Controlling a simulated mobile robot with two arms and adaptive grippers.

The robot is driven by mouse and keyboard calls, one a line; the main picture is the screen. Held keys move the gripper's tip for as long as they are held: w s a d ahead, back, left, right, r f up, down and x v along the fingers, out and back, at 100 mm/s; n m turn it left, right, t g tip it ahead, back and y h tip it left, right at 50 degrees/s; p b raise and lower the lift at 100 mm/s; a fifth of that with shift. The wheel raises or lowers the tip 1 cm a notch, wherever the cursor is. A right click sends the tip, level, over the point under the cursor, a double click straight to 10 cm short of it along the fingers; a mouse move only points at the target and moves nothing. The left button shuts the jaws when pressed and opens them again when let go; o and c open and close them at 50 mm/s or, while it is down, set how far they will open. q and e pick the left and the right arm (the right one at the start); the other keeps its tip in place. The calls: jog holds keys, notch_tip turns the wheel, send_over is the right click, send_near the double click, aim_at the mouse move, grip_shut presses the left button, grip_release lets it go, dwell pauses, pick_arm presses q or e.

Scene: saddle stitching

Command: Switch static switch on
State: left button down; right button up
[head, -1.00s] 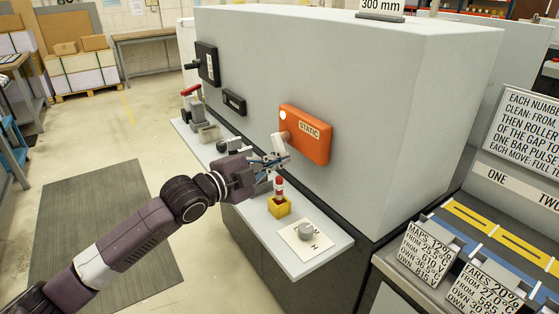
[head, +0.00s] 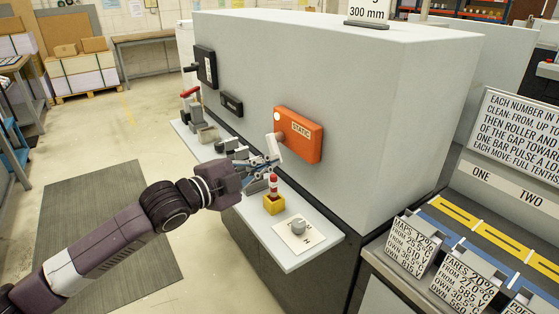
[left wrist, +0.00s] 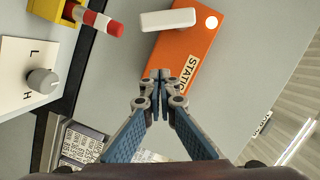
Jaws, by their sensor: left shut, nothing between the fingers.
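The static switch is an orange box (head: 308,143) labelled STATIC on the grey machine's side. Its white lever (head: 275,148) hangs downward, tilted, from a round hub, with a pale round spot above the hub. My left gripper (head: 275,162) is at the lever's lower end; I cannot tell in the head view whether they touch. In the left wrist view the gripper (left wrist: 160,78) is shut and empty, its tips over the orange box (left wrist: 185,50). The white lever (left wrist: 169,19) lies beyond the tips with a gap in the picture. My right gripper is not in view.
Below the switch, a shelf (head: 318,245) holds a yellow block (head: 274,206) with a red-and-white stick (head: 273,183) and a grey knob (head: 298,226) on an L/H card. A black-handled switch (head: 205,67) is farther left. Signs stand at right.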

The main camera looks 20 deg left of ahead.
pick_arm(q)
jog(key=v, duration=0.2)
jog(key=b+v, duration=0.1)
jog(key=v, duration=0.2)
jog(key=shift+a+f, duration=0.1)
jog(key=shift+a, duration=0.25)
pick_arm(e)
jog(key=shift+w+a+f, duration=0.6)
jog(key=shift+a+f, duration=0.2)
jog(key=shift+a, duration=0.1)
pick_arm(q)
jog(key=shift+s, duration=0.1)
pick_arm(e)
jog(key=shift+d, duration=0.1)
